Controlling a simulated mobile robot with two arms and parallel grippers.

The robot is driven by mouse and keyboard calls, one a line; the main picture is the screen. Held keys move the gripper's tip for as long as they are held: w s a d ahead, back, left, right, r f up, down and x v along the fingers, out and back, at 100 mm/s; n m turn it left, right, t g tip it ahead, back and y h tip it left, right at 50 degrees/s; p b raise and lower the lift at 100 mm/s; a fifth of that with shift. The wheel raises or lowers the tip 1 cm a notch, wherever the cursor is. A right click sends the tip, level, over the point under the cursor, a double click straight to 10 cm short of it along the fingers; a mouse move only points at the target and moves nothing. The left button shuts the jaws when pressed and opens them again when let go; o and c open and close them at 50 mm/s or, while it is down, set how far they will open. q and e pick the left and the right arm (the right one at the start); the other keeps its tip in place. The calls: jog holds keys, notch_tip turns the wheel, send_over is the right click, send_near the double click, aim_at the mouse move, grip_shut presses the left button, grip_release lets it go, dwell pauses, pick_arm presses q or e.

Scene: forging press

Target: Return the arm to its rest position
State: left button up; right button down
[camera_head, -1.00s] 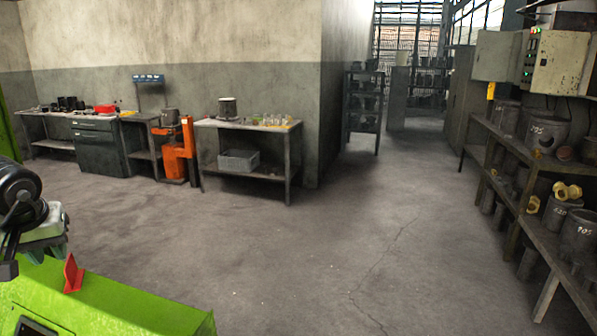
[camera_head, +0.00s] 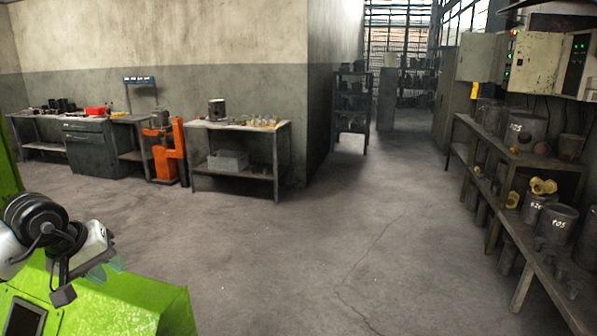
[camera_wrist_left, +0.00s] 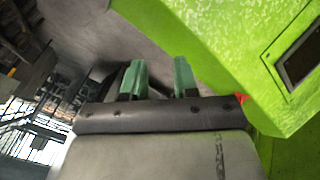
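My left arm (camera_head: 45,225) comes in at the lower left of the head view, over a bright green machine (camera_head: 125,300). My left gripper (camera_head: 108,268) is small and partly hidden by the wrist there. In the left wrist view its two green fingers (camera_wrist_left: 159,78) stand apart with nothing between them. The green machine (camera_wrist_left: 220,50) fills the upper right of that view, beside the fingers. My right gripper is not in view.
A small red part (camera_wrist_left: 240,99) shows by the gripper's edge. A workbench (camera_head: 235,124) and an orange lift (camera_head: 170,152) stand by the far wall. A shelf rack (camera_head: 520,150) with metal pots lines the right. The floor (camera_head: 300,230) between is clear.

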pick_arm(q)
jog(key=s+d+r+n+t+h, duration=0.1)
jog(key=s+d+n+t+h, duration=0.25)
jog(key=d+n+h, duration=0.65)
jog(key=s+d+n+t+h, duration=0.2)
jog(key=d+n+t+h, duration=0.45)
jog(key=d, duration=0.65)
jog(key=s+a+f+n+t+y, duration=0.15)
jog(key=a+f+n+y, duration=0.4)
jog(key=n+y, duration=0.8)
jog(key=s+a+f+n+t+y, duration=0.15)
jog(key=a+f+n+y, duration=0.35)
jog(key=n, duration=1.5)
jog(key=s+d+f+n+g, duration=0.2)
jog(key=s+f+n+g, duration=1.35)
jog(key=s, duration=0.55)
notch_tip(320, 180, down, 28)
jog(key=s+m, duration=0.2)
jog(key=s+a+f+g, duration=0.1)
jog(key=s+a+f, duration=0.1)
jog(key=s+f, duration=1.4)
jog(key=shift+a+g, duration=0.3)
jog(key=shift+g, duration=0.05)
